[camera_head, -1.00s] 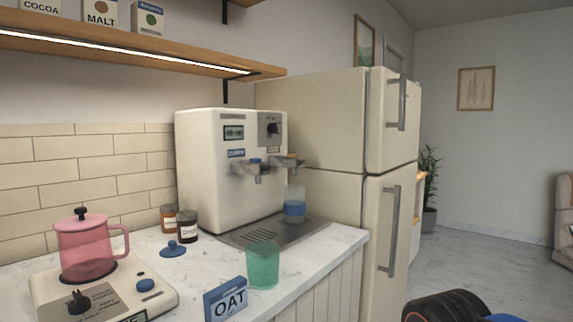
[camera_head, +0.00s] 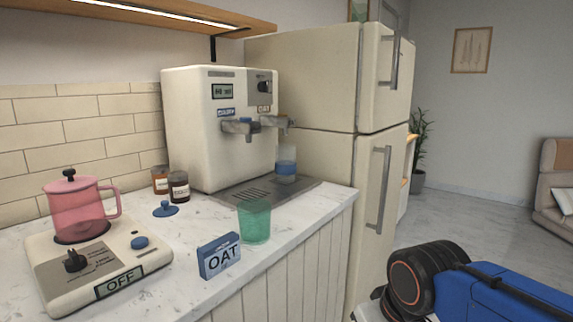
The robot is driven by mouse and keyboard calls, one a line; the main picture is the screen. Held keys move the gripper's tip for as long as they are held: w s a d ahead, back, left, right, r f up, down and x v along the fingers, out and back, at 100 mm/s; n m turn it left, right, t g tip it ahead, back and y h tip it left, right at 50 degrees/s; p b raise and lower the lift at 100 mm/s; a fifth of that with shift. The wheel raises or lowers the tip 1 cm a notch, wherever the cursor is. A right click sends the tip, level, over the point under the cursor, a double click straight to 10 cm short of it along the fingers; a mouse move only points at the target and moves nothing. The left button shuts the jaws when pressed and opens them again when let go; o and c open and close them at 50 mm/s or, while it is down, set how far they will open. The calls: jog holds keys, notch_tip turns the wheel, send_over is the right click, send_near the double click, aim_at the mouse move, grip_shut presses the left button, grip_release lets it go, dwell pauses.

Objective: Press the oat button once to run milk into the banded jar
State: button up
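A white milk machine (camera_head: 190,130) stands at the back of the counter, with a small display, a dark knob and two spouts on its front. A blue label (camera_head: 227,112) and a pale label (camera_head: 264,109) sit above the spouts; their words are too small to read. A clear jar with a blue band (camera_head: 286,166) stands on the grey drip tray (camera_head: 239,196), under or near the right spout (camera_head: 274,121). An OAT sign (camera_head: 220,257) stands at the counter's front edge. My blue and black arm shows at the lower right; my gripper is not in view.
A green cup (camera_head: 254,221) stands on the counter before the drip tray. A pink kettle (camera_head: 78,207) sits on a base reading OFF (camera_head: 119,283). Two brown jars (camera_head: 179,187) and a blue lid (camera_head: 165,209) lie nearby. A fridge (camera_head: 330,90) stands behind right.

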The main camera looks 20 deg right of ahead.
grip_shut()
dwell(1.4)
